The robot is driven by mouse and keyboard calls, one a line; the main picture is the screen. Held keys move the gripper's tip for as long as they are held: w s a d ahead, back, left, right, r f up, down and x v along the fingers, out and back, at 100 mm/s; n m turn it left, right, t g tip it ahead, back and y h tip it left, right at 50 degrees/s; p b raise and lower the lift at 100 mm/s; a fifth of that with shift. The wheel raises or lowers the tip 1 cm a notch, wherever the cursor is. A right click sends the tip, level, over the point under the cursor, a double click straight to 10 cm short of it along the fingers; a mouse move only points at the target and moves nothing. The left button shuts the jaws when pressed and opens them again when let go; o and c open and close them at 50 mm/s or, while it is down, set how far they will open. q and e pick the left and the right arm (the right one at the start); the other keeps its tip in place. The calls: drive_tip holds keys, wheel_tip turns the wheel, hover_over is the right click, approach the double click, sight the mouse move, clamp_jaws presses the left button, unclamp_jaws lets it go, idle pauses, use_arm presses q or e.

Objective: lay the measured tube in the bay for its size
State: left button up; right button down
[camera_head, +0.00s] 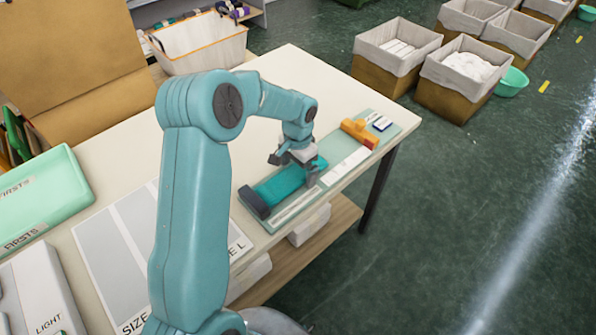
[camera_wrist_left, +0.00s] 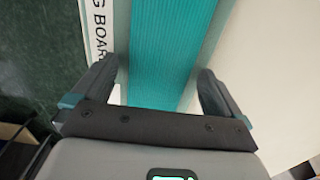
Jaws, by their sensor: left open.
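A teal ribbed tube (camera_head: 282,188) lies on the pale green measuring board (camera_head: 408,119) along the table's right side. Its near end is by a dark block (camera_head: 253,203). An orange slider piece (camera_head: 360,132) sits farther along the board. My left gripper (camera_head: 296,168) is open over the tube's far part. In the left wrist view the tube (camera_wrist_left: 172,45) runs between the two open fingers (camera_wrist_left: 160,80), with gaps showing beside it. The size mat (camera_head: 105,262), with grey and white bays lettered SIZE and L, lies nearer, partly hidden by my left arm. My right gripper is not in view.
A mint tray (camera_head: 40,197) marked FIRSTS and a grey box (camera_head: 42,290) marked LIGHT stand at the left. A white basket (camera_head: 198,42) is behind the table. Lined crates (camera_head: 465,75) stand on the floor. The table's middle back (camera_head: 290,75) is clear.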

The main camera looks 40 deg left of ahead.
use_arm(q)
drive_tip(key=shift+w+f, duration=0.15)
drive_tip(key=shift+f, duration=0.05)
drive_tip(key=shift+s+d+r, duration=0.1)
drive_tip(key=shift+s+r, duration=0.05)
drive_tip(key=shift+s, duration=0.05)
drive_tip(key=shift+c, duration=1.2)
drive_tip(key=c, duration=0.8)
